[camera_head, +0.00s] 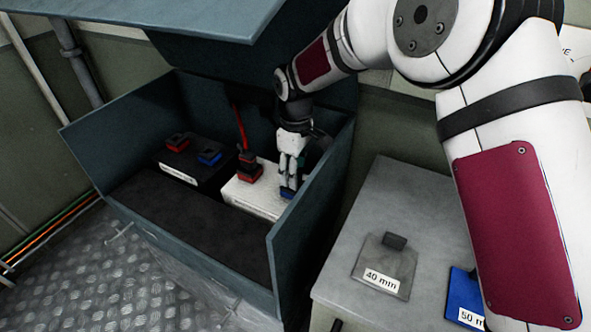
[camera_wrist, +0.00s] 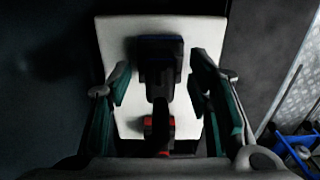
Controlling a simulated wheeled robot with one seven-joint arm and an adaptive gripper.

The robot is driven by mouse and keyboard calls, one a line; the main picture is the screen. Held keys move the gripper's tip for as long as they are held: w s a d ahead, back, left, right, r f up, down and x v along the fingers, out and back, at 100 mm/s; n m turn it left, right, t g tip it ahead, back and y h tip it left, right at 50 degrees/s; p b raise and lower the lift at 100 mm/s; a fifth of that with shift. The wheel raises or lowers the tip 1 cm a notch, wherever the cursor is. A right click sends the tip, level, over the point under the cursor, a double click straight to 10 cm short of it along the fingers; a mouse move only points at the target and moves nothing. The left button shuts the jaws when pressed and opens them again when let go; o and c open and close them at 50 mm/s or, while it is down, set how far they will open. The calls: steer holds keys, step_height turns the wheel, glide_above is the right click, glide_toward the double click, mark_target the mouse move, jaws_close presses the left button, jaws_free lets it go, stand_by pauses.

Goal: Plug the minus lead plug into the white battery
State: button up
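The white battery (camera_head: 250,200) stands in the open teal box, at the right; its pale top fills the middle of the wrist view (camera_wrist: 112,45). A dark blue block (camera_wrist: 160,52) sits at its far end in the wrist view and shows as blue (camera_head: 288,191) below my fingers. Whether it is the minus socket alone or the plug seated on it, I cannot tell. A dark piece runs from it towards a red plug (camera_wrist: 158,130). My gripper (camera_wrist: 158,90) is open over the battery, with white showing between each finger and the dark piece. In the head view my gripper (camera_head: 291,165) reaches down into the box.
The red plug with its red lead (camera_head: 246,168) stands on the white battery beside my gripper. A black battery (camera_head: 190,175) with red and blue terminals is at left. The box's front wall (camera_head: 190,255) and raised lid (camera_head: 200,18) bound the space. A grey cabinet (camera_head: 345,285) stands right.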

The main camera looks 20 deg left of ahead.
steer(key=shift+d+f, duration=0.1)
steer(key=shift+r, duration=3.85)
